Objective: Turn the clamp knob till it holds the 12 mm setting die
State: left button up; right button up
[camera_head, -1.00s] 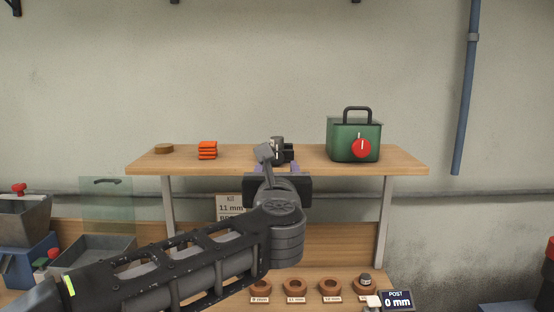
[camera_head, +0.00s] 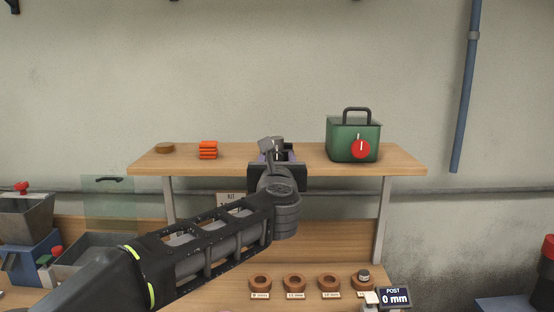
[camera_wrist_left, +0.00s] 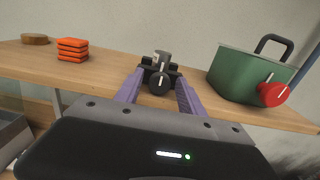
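A small dark clamp (camera_wrist_left: 147,70) stands near the middle of the shelf's front edge. Its round black knob (camera_wrist_left: 158,84) has a white mark that points up. A grey metal piece (camera_wrist_left: 163,58) stands up at the clamp; whether it is the 12 mm die I cannot tell. My left gripper (camera_wrist_left: 160,77) is open, its purple fingers on either side of the knob; contact is not clear. In the head view the left gripper (camera_head: 277,158) hides much of the clamp. My right gripper is out of view.
On the shelf (camera_head: 220,166) are orange blocks (camera_head: 208,150), a brown disc (camera_head: 165,148) and a green box with a red knob (camera_head: 353,138). Below, several labelled brown rings (camera_head: 295,282) stand beside a display reading POST 0 mm (camera_head: 396,298). A sign (camera_head: 229,202) is partly hidden.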

pick_arm(q)
grip_shut()
dwell(0.4)
jog(key=m+p, duration=0.1)
jog(key=m, duration=0.2)
jog(key=shift+m, duration=0.7)
jog(key=shift+o, duration=0.7)
grip_release()
jog(key=shift+s, duration=0.15)
